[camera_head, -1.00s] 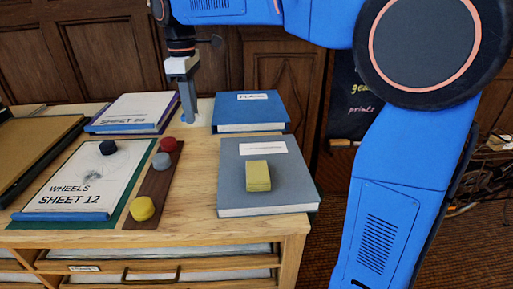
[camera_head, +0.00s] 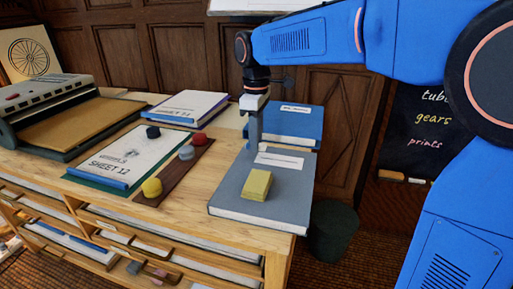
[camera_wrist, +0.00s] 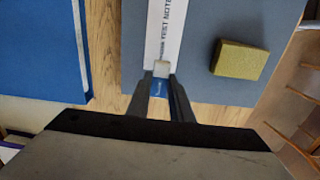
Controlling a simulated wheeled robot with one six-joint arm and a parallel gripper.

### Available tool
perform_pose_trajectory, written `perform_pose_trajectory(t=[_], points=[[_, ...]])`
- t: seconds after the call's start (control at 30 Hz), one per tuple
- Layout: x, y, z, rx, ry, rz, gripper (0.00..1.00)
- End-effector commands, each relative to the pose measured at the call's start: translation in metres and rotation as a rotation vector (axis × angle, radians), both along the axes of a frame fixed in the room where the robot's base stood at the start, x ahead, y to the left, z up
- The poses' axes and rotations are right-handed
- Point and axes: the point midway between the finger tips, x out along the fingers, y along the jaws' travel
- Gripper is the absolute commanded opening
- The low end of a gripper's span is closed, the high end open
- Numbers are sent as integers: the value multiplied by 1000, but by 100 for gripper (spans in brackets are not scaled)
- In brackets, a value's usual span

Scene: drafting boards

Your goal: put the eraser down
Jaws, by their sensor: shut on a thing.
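My gripper (camera_head: 254,143) points down at the far edge of the grey book (camera_head: 228,190), just in front of the blue book (camera_head: 290,122). In the wrist view my gripper (camera_wrist: 160,80) is shut on a small eraser (camera_wrist: 161,69) with a white end and a blue sleeve. The eraser shows in front of the grey book's white label (camera_wrist: 165,30); I cannot tell whether it touches the book. In the head view the eraser cannot be made out. A yellow block (camera_head: 257,184) lies on the grey book, apart from my gripper; it also shows in the wrist view (camera_wrist: 240,60).
A brown strip (camera_head: 165,183) left of the grey book bears a yellow knob (camera_head: 152,187), a grey one (camera_head: 186,152) and a red one (camera_head: 199,139). A dark bin (camera_head: 333,230) stands right of the table.

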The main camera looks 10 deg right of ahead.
Motion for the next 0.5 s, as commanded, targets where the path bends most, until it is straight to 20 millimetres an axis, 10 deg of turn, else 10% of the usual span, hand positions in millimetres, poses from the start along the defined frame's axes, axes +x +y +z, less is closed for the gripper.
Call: perform_pose_trajectory(t=[0.5], points=[[0, 0, -30, 0, 0, 0, 0]])
